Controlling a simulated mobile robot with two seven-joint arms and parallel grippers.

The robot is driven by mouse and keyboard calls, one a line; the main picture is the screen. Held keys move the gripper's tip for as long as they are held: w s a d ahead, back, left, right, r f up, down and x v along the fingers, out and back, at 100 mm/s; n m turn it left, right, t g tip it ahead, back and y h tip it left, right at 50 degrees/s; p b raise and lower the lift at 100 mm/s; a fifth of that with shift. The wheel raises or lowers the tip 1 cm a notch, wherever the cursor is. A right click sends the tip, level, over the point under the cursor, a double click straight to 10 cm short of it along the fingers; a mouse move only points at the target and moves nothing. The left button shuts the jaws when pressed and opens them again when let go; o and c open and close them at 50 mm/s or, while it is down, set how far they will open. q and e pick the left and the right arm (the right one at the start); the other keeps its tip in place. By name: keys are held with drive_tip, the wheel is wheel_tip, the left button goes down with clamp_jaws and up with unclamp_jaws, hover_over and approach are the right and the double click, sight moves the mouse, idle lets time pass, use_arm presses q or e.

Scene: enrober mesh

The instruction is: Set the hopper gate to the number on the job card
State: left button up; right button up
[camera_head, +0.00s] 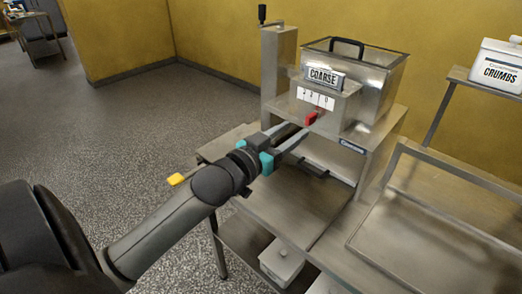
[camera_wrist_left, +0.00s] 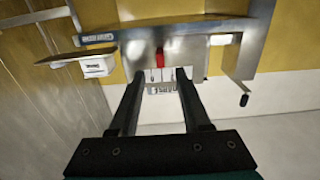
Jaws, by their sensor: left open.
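The hopper (camera_head: 375,85) is a clear-walled metal box with a black handle, on a steel stand. A plate marked COARSE (camera_head: 324,77) is on its front. Below it is a white number scale (camera_head: 315,98) with small digits. A red gate lever (camera_head: 311,118) sits just under the scale; I cannot tell which digit it marks. It also shows in the left wrist view (camera_wrist_left: 159,58), ahead of and between the fingers. My left gripper (camera_head: 297,138) is open and empty, just below and short of the lever. My right gripper is out of view. No readable job card number shows.
A hand crank (camera_head: 262,14) tops the post left of the hopper. A white CRUMBS tub (camera_head: 497,66) stands on a shelf at right. A steel tray frame (camera_head: 395,250) lies right of the stand. White bins (camera_head: 281,262) sit below. Open floor is at left.

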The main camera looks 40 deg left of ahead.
use_arm(q)
drive_tip(key=s, duration=0.9)
drive_tip(key=shift+s+a, duration=0.3)
drive_tip(key=shift+a, duration=0.05)
drive_tip(key=s+d+f+g+y, duration=0.1)
drive_tip(key=s+d+f+g, duration=0.1)
drive_tip(key=f+g, duration=0.35)
drive_tip(key=s+d+f+g, duration=0.2)
drive_tip(key=s+d+f, duration=0.1)
drive_tip(key=f, duration=0.6)
drive_tip(key=s+d+f+m+g, duration=0.1)
drive_tip(key=s+d+f+g, duration=0.6)
drive_tip(key=s, duration=0.3)
wheel_tip(320, 180, down, 22)
drive_tip(key=s+g, duration=0.1)
drive_tip(key=s, duration=0.1)
drive_tip(key=s+a+f+g, duration=0.1)
drive_tip(key=s+a+f, duration=0.1)
drive_tip(key=s+f, duration=1.3)
drive_tip(key=shift+s+a+m+b, duration=0.3)
drive_tip(key=shift+s+b, duration=0.05)
drive_tip(key=shift+s, duration=0.15)
